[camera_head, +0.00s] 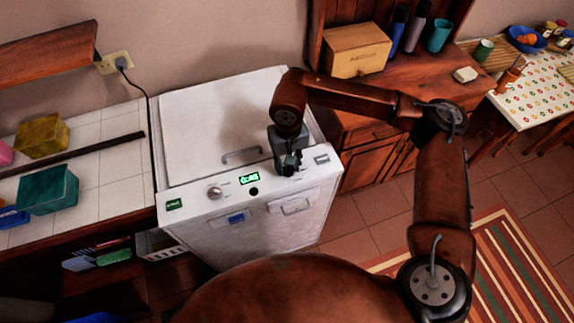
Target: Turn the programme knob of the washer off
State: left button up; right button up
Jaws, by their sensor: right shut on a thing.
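The white washer (240,225) stands in the middle, with its control panel along the front top edge. My right gripper (288,168) points down at the right part of this panel. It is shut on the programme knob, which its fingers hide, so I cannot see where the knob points. A round silver knob (215,192) stands free at the left of the panel. A lit green display (249,178) and a black round button (254,191) sit between the two. My left gripper is not in view.
A tiled counter (110,145) with a yellow box (41,136) and a teal box (47,189) is on the left. A wooden cabinet (372,130) with a wooden box (357,50) stands to the right. A striped rug (490,260) lies on the floor.

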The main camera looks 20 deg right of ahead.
aim_at(288, 167)
dwell(0.3)
jog(key=o, duration=1.2)
jog(key=shift+c, duration=0.2)
jog(key=shift+r, duration=0.1)
notch_tip(288, 167, up, 12)
